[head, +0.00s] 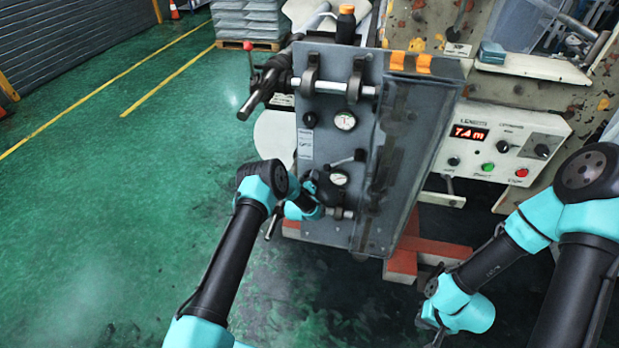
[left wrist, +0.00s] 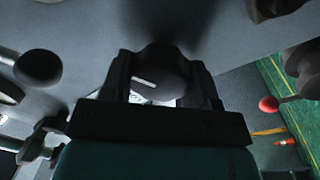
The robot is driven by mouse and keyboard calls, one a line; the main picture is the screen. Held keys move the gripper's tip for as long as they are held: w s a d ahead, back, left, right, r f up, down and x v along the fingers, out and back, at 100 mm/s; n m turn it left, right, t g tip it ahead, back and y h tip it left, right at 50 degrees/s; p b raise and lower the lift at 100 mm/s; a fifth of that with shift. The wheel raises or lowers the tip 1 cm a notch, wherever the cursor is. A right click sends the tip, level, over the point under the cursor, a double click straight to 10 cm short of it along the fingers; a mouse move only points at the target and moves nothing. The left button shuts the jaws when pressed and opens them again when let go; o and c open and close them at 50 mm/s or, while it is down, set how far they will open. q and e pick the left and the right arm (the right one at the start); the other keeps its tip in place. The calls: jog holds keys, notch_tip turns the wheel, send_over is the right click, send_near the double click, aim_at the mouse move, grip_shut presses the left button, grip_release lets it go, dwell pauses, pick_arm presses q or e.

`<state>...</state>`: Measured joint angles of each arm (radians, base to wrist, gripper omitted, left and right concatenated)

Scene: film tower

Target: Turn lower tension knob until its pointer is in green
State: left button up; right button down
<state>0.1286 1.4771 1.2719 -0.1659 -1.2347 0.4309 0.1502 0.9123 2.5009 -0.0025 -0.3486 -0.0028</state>
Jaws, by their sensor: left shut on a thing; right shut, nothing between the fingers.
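The lower tension knob is mostly hidden behind my left gripper (head: 318,184) in the head view. In the left wrist view the dark round knob (left wrist: 158,74) sits between the two fingers, with a short white line on its face. My left gripper is shut on it. The lower gauge (head: 339,178) is just right of the gripper on the grey panel (head: 337,232); its needle and any green zone are too small to read. My right gripper (head: 438,337) is low at the right, near the bottom edge, partly out of view, shut and empty.
Above are the upper knob (head: 310,119) and upper gauge (head: 345,120). A dark roller bar (head: 258,95) sticks out at the upper left. A control box (head: 500,145) with a red display stands at the right. Green floor (head: 120,170) is clear at the left.

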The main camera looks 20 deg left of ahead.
pick_arm(q)
jog(key=n, duration=0.7)
jog(key=shift+f+n+y, duration=0.1)
jog(key=shift+n+y, duration=0.2)
jog(key=shift+n, duration=0.1)
jog(key=n+y, duration=0.1)
jog(key=n, duration=0.6)
jog(key=shift+f, duration=0.1)
jog(key=shift+n, duration=0.3)
jog(key=o, duration=0.9)
jog(key=shift+s, duration=0.1)
jog(key=s, duration=0.5)
jog(key=s+d, duration=0.1)
jog(key=s, duration=0.5)
jog(key=s+f, duration=0.1)
jog(key=s, duration=0.5)
jog(key=shift+d, duration=0.2)
